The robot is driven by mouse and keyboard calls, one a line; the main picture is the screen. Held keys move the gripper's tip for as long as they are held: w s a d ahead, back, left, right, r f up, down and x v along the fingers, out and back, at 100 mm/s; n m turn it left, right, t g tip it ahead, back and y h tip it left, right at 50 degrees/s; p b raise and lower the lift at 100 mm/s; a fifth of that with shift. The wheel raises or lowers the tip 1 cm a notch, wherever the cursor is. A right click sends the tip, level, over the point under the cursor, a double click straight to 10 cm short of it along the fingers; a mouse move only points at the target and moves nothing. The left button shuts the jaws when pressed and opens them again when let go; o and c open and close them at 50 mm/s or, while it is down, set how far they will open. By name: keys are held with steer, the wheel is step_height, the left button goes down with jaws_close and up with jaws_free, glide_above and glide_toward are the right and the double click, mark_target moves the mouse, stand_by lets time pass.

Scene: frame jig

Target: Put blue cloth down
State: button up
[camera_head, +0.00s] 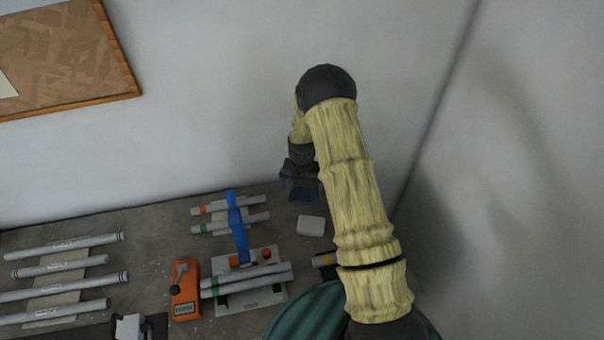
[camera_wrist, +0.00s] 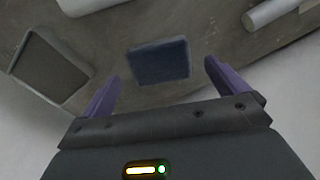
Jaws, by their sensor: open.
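The blue cloth (camera_wrist: 160,61) shows in the wrist view as a small dark blue folded square on the grey bench top. In the head view it is a dark blue patch (camera_head: 301,195) at the back of the bench, partly hidden under my gripper. My gripper (camera_wrist: 162,76) is open, with its two purple fingers apart on either side of the cloth and clear gaps to both. In the head view my gripper (camera_head: 300,188) is low over the back of the bench.
A white block (camera_head: 311,226) lies just in front of the cloth. A blue strap-like piece (camera_head: 237,228) crosses grey tubes at left. An orange device (camera_head: 185,290) and more tubes (camera_head: 66,258) lie further left. A dark-topped box (camera_wrist: 48,68) is beside the cloth. The wall is close behind.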

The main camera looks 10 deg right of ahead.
mark_target(302, 193)
step_height(302, 193, up, 8)
steer(key=b, duration=0.3)
steer(key=shift+r, duration=0.2)
stand_by(0.4)
steer(key=s+r+n+t, duration=0.1)
steer(key=s+r+n, duration=0.1)
steer(key=s+r, duration=0.4)
steer(key=s+r+n+t, duration=0.1)
steer(key=s+r, duration=0.6)
steer(key=s, duration=1)
steer(key=shift+n+t, duration=0.3)
steer(key=shift+n, duration=0.5)
steer(key=b+x, duration=0.2)
steer(key=b, duration=0.1)
steer(key=shift+s+f, duration=0.25)
steer(key=shift+f, duration=0.1)
